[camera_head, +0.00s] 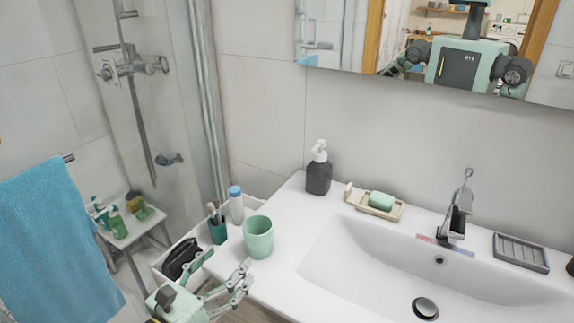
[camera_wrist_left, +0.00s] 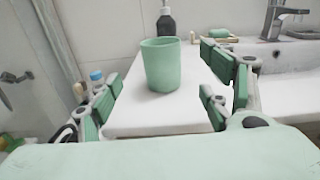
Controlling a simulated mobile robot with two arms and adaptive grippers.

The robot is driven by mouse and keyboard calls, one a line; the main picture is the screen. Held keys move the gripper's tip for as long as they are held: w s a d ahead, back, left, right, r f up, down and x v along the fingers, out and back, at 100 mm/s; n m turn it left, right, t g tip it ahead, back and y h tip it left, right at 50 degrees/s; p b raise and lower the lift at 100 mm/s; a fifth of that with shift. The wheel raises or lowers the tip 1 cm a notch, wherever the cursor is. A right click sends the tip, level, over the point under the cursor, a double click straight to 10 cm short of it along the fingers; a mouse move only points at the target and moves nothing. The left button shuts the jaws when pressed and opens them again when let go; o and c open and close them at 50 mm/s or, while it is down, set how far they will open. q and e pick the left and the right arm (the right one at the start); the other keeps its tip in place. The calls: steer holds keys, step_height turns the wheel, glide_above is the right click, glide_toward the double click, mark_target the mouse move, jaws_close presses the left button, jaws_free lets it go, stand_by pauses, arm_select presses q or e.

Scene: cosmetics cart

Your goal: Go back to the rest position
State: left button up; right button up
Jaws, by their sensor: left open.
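My left gripper (camera_head: 222,284) is open and empty at the front left edge of the white washbasin counter. Its fingers also show at both sides of the left wrist view (camera_wrist_left: 160,100). A mint green cup (camera_head: 258,238) stands upright on the counter just beyond the fingers. The cup also shows between the fingers, farther off, in the left wrist view (camera_wrist_left: 160,66); it looks apart from them. My right gripper is not in view, apart from a small, unclear mirror reflection of my body.
A cart (camera_head: 157,265) left of the counter holds a dark pouch (camera_head: 181,258), a green toothbrush cup (camera_head: 217,230) and a blue-capped bottle (camera_head: 236,205). A soap dispenser (camera_head: 318,172), soap dish (camera_head: 381,205) and faucet (camera_head: 456,215) stand behind the basin. A blue towel (camera_head: 58,245) hangs at left.

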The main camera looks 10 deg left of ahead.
arm_select(q)
steer(key=s+a+f+n+g+y, duration=0.2)
steer(key=a+f+n+y, duration=0.25)
steer(key=n, duration=0.65)
steer(key=s+a+f+n+g+y, duration=0.1)
steer(key=s+a+f+n+y, duration=0.25)
steer(key=n, duration=0.75)
steer(key=s+d+f+n+g+h, duration=0.1)
steer(key=s+d+f+n+g, duration=0.35)
steer(key=s+n, duration=0.3)
steer(key=s+d+f+n+g+h, duration=0.1)
steer(key=s+d+f+n+g, duration=0.3)
steer(key=s+f+n+g, duration=0.3)
steer(key=s+f, duration=0.2)
steer(key=f, duration=1.2)
steer(key=s+f, duration=0.2)
steer(key=f, duration=1.3)
steer(key=s+a+f+g, duration=0.1)
steer(key=s+a+f, duration=0.1)
steer(key=s+f, duration=1.1)
steer(key=shift+s+a+n, duration=0.2)
steer(key=shift+s+n, duration=0.15)
steer(key=shift+s, duration=0.75)
steer(key=shift+g, duration=0.25)
